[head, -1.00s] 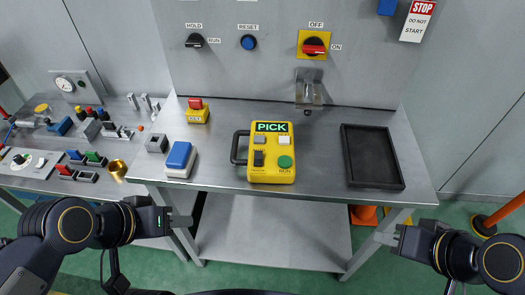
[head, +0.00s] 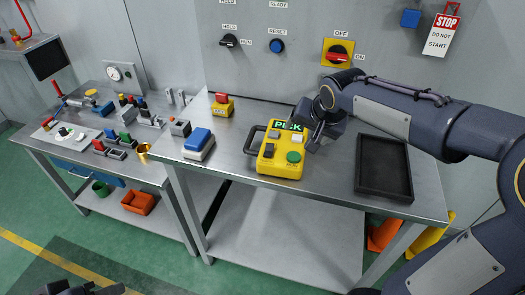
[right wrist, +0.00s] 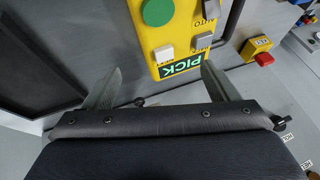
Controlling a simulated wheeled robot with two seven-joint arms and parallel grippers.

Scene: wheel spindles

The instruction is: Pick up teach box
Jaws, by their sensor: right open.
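The teach box (head: 281,155) is yellow, with a green PICK label, several buttons and a dark side handle (head: 252,140). It lies flat on the metal bench. My right gripper (head: 313,141) is over the bench at the box's upper right, by the label end. In the right wrist view, the open fingers (right wrist: 160,72) point at the box (right wrist: 178,40), with its PICK end between the tips. I cannot tell whether they touch it. My left gripper (head: 92,290) shows only partly at the bottom left edge, and its jaws are unclear.
A black tray (head: 384,192) lies right of the box. A blue-topped block (head: 198,144) and a yellow box with a red button (head: 222,105) stand to its left. The panel with an OFF/ON switch (head: 337,54) rises behind. Bare bench lies between box and tray.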

